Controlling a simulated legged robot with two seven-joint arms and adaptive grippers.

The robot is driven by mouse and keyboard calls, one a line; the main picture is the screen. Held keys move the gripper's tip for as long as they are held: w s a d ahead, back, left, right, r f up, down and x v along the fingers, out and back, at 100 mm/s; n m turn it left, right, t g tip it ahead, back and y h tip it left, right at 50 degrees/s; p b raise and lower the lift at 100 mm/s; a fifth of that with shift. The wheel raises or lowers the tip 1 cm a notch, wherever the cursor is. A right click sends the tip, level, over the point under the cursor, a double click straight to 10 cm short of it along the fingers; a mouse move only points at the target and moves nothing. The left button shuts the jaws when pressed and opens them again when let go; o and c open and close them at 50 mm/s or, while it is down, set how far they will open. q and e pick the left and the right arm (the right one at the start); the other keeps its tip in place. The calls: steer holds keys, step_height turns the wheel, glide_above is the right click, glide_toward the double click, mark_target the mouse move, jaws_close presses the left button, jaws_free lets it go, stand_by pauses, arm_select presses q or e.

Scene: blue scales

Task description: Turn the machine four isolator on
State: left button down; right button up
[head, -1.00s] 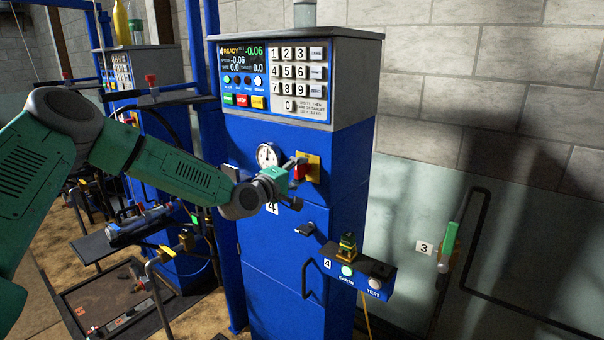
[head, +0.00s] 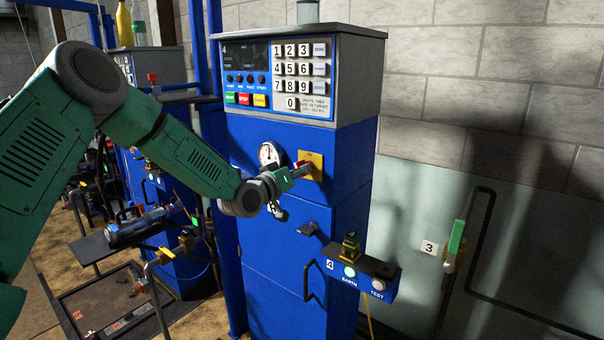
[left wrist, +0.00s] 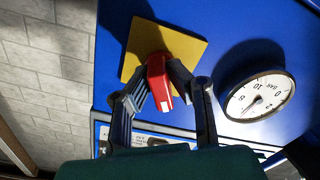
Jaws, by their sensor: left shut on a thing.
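The machine four isolator is a red handle (left wrist: 160,82) on a yellow plate (head: 314,162), fixed to the front of the blue cabinet (head: 345,195) marked 4. The plate also shows in the left wrist view (left wrist: 138,50). My left gripper (head: 297,174) is at the handle. In the left wrist view its two dark fingers (left wrist: 157,90) are on either side of the red handle, shut on it. In the head view the gripper hides much of the handle. The cabinet's display (head: 245,56) is dark. My right gripper is not in view.
A round gauge (head: 268,154) sits close beside the isolator. Below are a black latch (head: 309,229) and a projecting control box (head: 378,269) with a lit green lamp. A number 3 tag (head: 429,248) and a green-handled lever (head: 455,238) are on the wall to the right.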

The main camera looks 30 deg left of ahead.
arm_select(q)
steer(key=m+b, duration=0.1)
steer(key=m, duration=0.3)
steer(key=shift+w+a+r+m, duration=0.1)
steer(key=shift+m, duration=0.3)
steer(key=shift+r+m+b, duration=0.2)
steer(key=shift+m+b, duration=0.1)
steer(key=shift+m, duration=0.4)
steer(key=shift+r, duration=0.2)
steer(key=c, duration=1.5)
jaws_free()
steer(key=shift+w+f, duration=0.1)
steer(key=shift+c, duration=0.2)
steer(key=shift+f, duration=0.2)
